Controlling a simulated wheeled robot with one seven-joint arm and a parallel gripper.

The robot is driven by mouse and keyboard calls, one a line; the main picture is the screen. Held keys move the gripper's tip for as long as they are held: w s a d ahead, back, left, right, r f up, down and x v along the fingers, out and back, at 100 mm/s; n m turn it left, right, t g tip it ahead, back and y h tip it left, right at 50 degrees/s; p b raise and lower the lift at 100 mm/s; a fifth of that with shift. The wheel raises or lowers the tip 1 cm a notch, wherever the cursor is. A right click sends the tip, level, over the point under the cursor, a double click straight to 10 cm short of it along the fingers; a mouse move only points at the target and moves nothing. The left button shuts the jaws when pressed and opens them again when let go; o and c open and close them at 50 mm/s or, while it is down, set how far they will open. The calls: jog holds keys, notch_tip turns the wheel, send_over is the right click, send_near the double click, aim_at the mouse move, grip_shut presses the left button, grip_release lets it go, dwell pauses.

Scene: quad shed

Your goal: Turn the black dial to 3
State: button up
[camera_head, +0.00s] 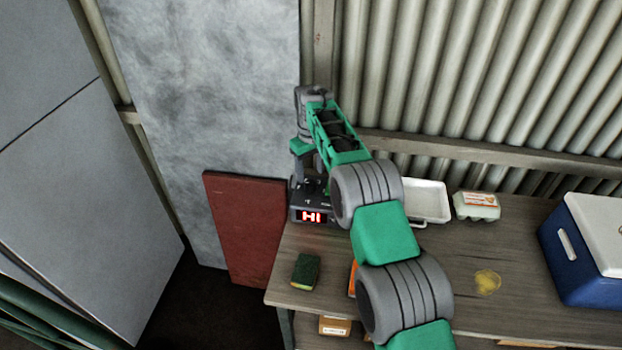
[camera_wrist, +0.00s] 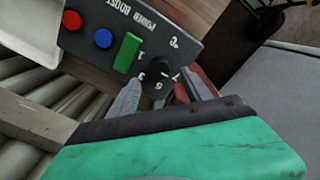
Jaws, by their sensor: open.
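A dark control box (camera_head: 309,198) stands at the table's back left corner, its red display (camera_head: 311,216) reading "HI". In the wrist view the panel (camera_wrist: 112,22) has a red button (camera_wrist: 72,20), a blue button (camera_wrist: 103,38), a green switch (camera_wrist: 127,53) and the lettering "POWER BOOST". The black dial (camera_wrist: 159,65) is hard to make out against the dark panel, with digits around it; its pointer cannot be read. My gripper (camera_wrist: 162,80) is open, its two fingers on either side of the dial; contact cannot be told. In the head view my arm hides the fingertips.
A white tray (camera_head: 428,201) and an egg carton (camera_head: 476,206) stand at the table's back. A sponge (camera_head: 305,272) lies near the left edge, a yellow stain (camera_head: 487,281) farther right. A blue cooler (camera_head: 580,262) fills the right end. A red board (camera_head: 247,227) leans left of the table.

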aim_at(311, 183)
notch_tip(311, 183, down, 5)
jog(key=shift+p, duration=0.5)
jog(key=shift+c, duration=0.4)
grip_shut()
